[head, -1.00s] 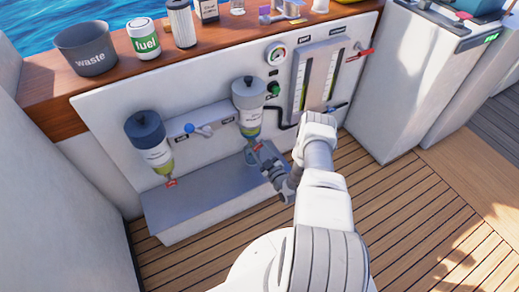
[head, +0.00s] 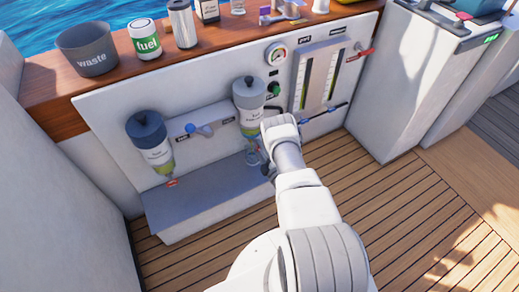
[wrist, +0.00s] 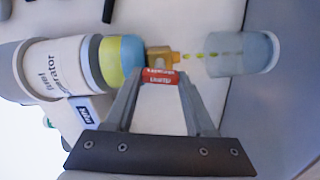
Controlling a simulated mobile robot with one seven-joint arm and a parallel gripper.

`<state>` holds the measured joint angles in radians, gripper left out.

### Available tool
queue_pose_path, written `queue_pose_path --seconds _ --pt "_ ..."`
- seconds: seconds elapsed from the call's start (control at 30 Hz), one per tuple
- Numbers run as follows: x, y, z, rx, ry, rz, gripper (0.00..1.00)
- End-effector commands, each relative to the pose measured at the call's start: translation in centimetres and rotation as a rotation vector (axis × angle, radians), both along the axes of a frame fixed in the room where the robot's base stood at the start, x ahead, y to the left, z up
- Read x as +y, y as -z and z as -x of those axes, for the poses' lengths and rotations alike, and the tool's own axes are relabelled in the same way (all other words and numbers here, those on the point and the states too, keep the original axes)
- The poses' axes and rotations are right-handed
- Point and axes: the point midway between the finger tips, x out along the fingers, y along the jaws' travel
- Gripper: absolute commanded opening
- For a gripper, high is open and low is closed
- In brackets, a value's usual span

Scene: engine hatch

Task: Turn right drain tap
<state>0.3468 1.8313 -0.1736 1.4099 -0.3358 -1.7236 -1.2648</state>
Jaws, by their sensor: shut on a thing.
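The right fuel separator (head: 249,105) hangs on the white panel, with its lower end partly behind my arm. In the wrist view it lies sideways (wrist: 55,75), with a blue and yellow bowl (wrist: 122,60) and a brass drain fitting (wrist: 160,60). The red handle of the right drain tap (wrist: 160,77) is between my fingertips. My gripper (wrist: 160,88) is shut on this handle. Yellow drops show between the fitting and a clear cup (wrist: 240,54). The cup stands below the separator in the head view (head: 252,158).
The left separator (head: 150,142) has its own red tap (head: 172,183). A blue-handled valve (head: 200,129) sits between the separators. A grey ledge (head: 200,200) runs below.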

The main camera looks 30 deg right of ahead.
Motion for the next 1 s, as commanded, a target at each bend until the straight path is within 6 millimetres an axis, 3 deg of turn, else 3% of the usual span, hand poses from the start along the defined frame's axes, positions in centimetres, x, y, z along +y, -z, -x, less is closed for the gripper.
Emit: queue_pose_path --seconds 0.4,0.93,0.97,1.0 --pt "-0.1 0.0 -0.08 -0.007 0.002 0.178 0.0" --pt "-0.15 -0.01 -0.08 -0.007 0.003 0.201 0.0" --pt "-0.15 -0.01 -0.08 -0.007 0.003 0.201 0.59" --pt "-0.15 -0.01 -0.08 -0.008 0.003 0.201 0.66"
